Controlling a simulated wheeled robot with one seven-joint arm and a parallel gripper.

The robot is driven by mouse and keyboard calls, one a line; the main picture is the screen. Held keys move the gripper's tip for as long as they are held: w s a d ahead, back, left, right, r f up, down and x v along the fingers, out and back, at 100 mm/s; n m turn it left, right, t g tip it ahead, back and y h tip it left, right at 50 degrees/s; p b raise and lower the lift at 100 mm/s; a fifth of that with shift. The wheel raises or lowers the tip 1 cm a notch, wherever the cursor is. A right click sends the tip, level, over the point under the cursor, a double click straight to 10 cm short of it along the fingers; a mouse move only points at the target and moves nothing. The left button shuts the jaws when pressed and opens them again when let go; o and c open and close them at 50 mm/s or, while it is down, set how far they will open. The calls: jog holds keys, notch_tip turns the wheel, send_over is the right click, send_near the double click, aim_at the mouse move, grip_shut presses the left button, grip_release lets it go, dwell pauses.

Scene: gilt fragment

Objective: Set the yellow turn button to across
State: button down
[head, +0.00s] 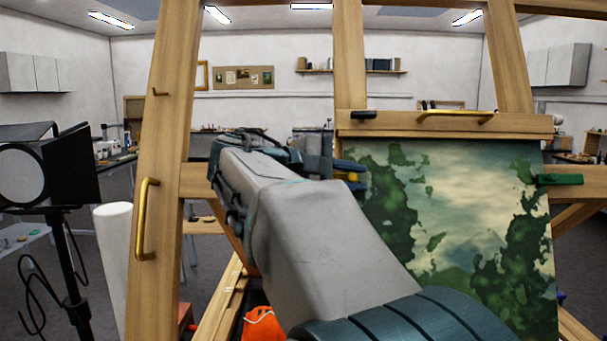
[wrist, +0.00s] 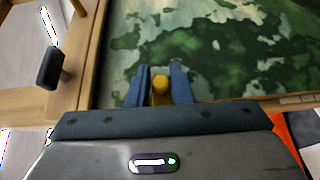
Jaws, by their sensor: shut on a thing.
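The yellow turn button (wrist: 160,88) shows in the wrist view at the left part of the painting (wrist: 215,40), with a rounded top and a narrow part below. My gripper (wrist: 161,78) has its two blue fingers on either side of it and is shut on it. In the head view a small bit of the yellow button (head: 349,176) shows by the blue fingertips (head: 354,178) at the painting's left edge. My arm hides most of it there, and I cannot tell which way it is turned.
A green turn button (head: 560,180) sits at the painting's right edge and a black one (head: 364,115) on the top rail. Brass handles (head: 147,218) (head: 455,117) stick out from the wooden frame. A black lamp (head: 50,172) stands at left. An orange item (head: 263,325) lies low.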

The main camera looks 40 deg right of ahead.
jog(key=c, duration=1.5)
grip_release()
jog(key=shift+o, duration=0.2)
jog(key=b+v, duration=0.1)
jog(key=v, duration=1.2)
jog(key=shift+a, duration=0.35)
jog(key=shift+r, duration=0.1)
